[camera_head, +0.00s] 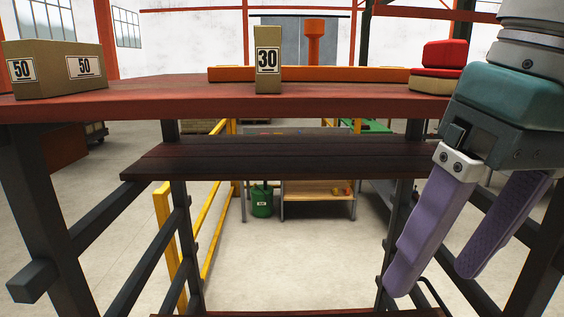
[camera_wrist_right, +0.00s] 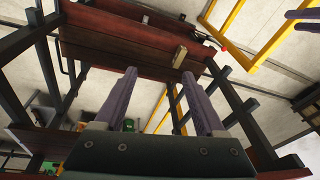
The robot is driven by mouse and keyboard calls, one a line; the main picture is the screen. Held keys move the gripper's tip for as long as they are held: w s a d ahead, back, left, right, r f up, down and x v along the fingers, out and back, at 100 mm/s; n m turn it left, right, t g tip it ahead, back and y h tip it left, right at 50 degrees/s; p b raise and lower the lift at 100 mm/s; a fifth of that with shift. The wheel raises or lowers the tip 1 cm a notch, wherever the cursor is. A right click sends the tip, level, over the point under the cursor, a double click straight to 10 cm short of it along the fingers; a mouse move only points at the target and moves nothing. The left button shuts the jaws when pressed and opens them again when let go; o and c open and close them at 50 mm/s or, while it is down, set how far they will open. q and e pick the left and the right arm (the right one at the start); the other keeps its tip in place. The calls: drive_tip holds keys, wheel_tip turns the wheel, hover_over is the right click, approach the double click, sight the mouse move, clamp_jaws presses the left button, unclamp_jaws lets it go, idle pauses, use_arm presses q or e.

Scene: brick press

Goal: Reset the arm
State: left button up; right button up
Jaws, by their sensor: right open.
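My right gripper (camera_head: 432,280) hangs at the right of the head view, fingers pointing down, in front of the red table (camera_head: 150,103). Its two purple fingers are spread apart with nothing between them. In the right wrist view the same gripper (camera_wrist_right: 160,74) is open and empty, with the table's dark frame beyond. Two purple finger-like parts (camera_wrist_right: 305,20) at the top right edge of that view look like my left gripper, mostly cut off. No left arm shows in the head view.
On the tabletop stand a box marked 50 (camera_head: 55,72), a narrow box marked 30 (camera_head: 268,62), an orange bar (camera_head: 335,74) and a red-topped block (camera_head: 445,56). A dark lower shelf (camera_head: 270,160) and frame legs lie below. Yellow rails (camera_head: 205,235) stand behind.

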drive_tip(key=s+a+f+n+t+y, duration=0.1)
drive_tip(key=s+a+f+y, duration=0.3)
drive_tip(key=f, duration=0.4)
drive_tip(key=s+d+f+m+h, duration=0.1)
drive_tip(key=s+d+f+h, duration=0.4)
drive_tip(key=s+d, duration=0.5)
wheel_tip(320, 180, down, 3)
drive_tip(key=shift+d+r+m+t, duration=0.15)
drive_tip(key=shift+r+m+t, duration=0.05)
drive_tip(key=shift+m+t, duration=0.1)
